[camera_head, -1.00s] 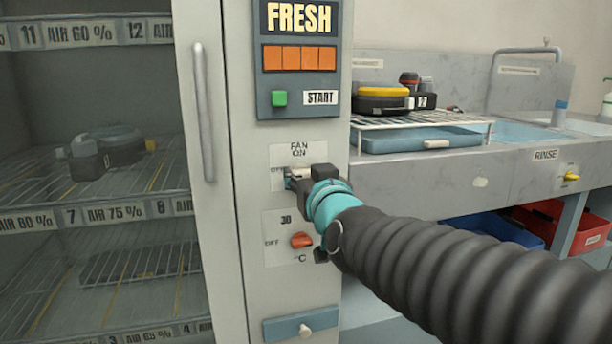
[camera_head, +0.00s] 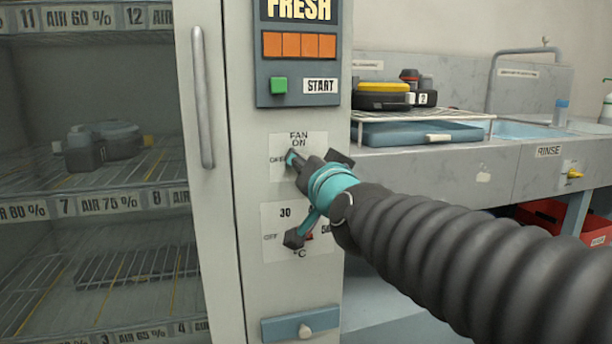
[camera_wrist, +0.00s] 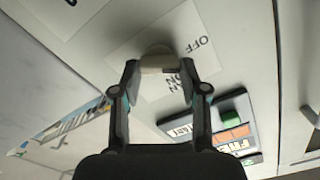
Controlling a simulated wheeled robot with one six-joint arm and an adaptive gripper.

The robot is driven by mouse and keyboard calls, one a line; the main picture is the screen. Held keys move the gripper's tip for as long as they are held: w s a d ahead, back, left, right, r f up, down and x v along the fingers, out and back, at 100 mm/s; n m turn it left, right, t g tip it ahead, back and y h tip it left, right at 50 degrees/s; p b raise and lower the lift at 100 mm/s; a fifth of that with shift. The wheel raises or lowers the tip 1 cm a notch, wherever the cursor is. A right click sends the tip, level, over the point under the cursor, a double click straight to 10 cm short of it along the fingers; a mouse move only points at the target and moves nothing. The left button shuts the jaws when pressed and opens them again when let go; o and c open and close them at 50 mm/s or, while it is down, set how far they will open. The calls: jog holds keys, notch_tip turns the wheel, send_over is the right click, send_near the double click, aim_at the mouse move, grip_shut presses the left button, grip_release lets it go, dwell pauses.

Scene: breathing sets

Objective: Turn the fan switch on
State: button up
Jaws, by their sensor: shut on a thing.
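My gripper (camera_wrist: 156,72) is shut on the switch, with one fingertip on each side. In the head view my gripper (camera_head: 297,160) reaches the FAN plate (camera_head: 315,140) on the grey cabinet front. There my fingers hide the switch. I cannot tell which mark the switch points to.
Below is a temperature plate (camera_head: 272,215) with a red knob mostly hidden by my gripper. Above is a control panel (camera_head: 263,90) with a green START button (camera_head: 279,85). A glass door with a vertical handle (camera_head: 202,98) is left. A sink counter (camera_head: 480,165) stands right.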

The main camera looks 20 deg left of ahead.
jog(key=m+b, duration=0.1)
jog(key=m, duration=0.3)
jog(key=m+b, duration=0.1)
jog(key=m, duration=0.3)
jog(key=m+b, duration=0.1)
jog(key=m, duration=0.2)
jog(key=shift+w+d+f+m+b, duration=0.1)
jog(key=shift+f+m+b, duration=0.2)
jog(key=shift+m, duration=0.1)
dwell(0.3)
jog(key=o, duration=1.1)
jog(key=shift+o, duration=0.2)
jog(key=shift+r, duration=0.1)
jog(key=v, duration=1.2)
